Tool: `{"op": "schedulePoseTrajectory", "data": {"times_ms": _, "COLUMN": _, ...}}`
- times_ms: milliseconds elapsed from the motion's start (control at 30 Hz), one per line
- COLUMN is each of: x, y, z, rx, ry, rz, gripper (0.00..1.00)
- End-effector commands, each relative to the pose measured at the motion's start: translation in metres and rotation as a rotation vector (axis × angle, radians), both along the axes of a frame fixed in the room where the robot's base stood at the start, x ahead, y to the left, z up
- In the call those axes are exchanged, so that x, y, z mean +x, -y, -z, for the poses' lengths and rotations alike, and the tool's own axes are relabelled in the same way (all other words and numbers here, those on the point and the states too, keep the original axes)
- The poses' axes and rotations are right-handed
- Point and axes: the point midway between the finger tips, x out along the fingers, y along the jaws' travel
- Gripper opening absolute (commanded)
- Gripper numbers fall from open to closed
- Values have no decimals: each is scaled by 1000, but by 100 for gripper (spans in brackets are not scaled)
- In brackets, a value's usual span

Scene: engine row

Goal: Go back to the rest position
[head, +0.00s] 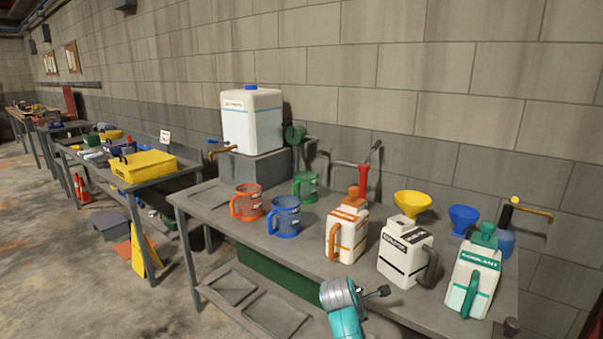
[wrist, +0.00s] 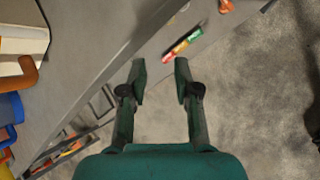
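My gripper (wrist: 158,75) is open and empty in the wrist view, its two fingers apart over the floor beside the table edge. In the head view my gripper (head: 380,291) shows small at the end of my arm, in front of the table's front edge, and its fingers are hard to make out there. The jugs on the table (head: 222,200) stand apart from it.
On the table stand an orange-capped jug (head: 347,232), a black-labelled jug (head: 403,262), a green-capped coolant jug (head: 470,282), an orange pitcher (head: 248,203), a blue pitcher (head: 285,216) and funnels. A yellow floor sign (head: 140,250) stands left. The floor (head: 90,290) there is open.

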Motion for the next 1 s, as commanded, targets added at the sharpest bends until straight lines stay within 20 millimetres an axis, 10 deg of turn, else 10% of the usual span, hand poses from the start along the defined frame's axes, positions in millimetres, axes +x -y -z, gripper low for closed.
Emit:
{"op": "schedulePoseTrajectory", "data": {"times_ms": 500, "x": -139, "y": 15, "z": 156, "rx": 310, "ry": 260, "rz": 166, "gripper": 31}}
{"op": "schedulePoseTrajectory", "data": {"times_ms": 1000, "x": -311, "y": 19, "z": 205, "rx": 689, "ry": 471, "rz": 361, "gripper": 31}}
